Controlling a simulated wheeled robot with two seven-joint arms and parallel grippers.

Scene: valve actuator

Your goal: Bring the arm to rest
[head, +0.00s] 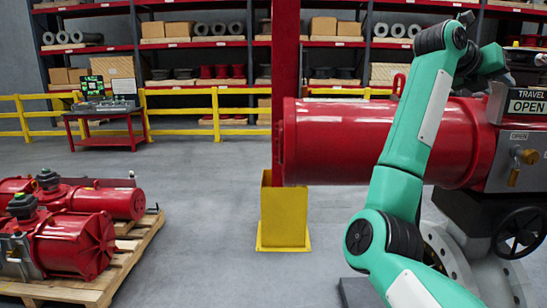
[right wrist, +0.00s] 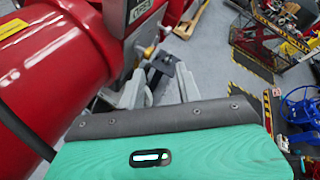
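A large red valve actuator cylinder (head: 345,135) lies horizontally across the centre right of the head view, with its left end towards the yellow post. Its grey end block (head: 515,155) carries a brass-coloured fitting, and an indicator box (head: 526,104) above it reads "TRAVEL OPEN". The red cylinder also fills the left of the right wrist view (right wrist: 50,75). My right arm, green and black, rises in front of the actuator and bends back at the top right. My left gripper is out of view.
A black handwheel (head: 519,232) is at lower right. A yellow post (head: 284,215) stands below the cylinder's left end. Red actuators lie on a wooden pallet (head: 135,250) at left. A red workbench (head: 105,128), yellow railing and shelves stand behind. The floor between is clear.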

